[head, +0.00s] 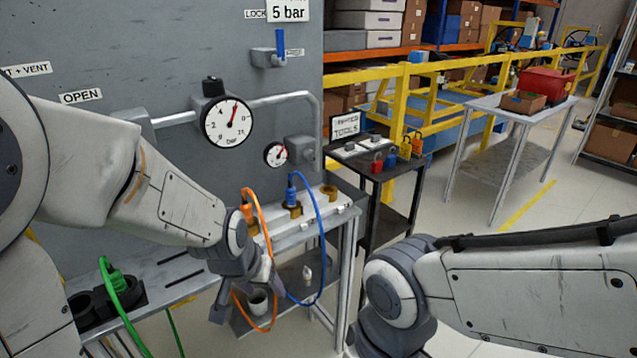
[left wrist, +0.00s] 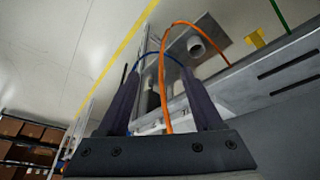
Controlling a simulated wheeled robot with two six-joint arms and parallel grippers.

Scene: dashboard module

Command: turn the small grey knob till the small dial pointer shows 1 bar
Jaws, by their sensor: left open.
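The small dial (head: 275,154) is on the grey panel, below and right of the large dial (head: 228,122). Its red pointer leans up and to the right; its numbers are too small to read. The small grey knob (head: 301,149) appears to be the grey fitting just right of the small dial. My left gripper (head: 248,297) is low in front of the bench, well below the knob and apart from it. It is open; in the left wrist view its fingers (left wrist: 160,80) stand apart, with the orange hose showing between them. My right gripper is out of view.
An orange hose (head: 267,237) and a blue hose (head: 321,230) loop down from the bench (head: 332,212) near my left gripper. A blue lever (head: 281,46) sits higher on the panel. A dark tool cart (head: 395,165) stands right of the bench.

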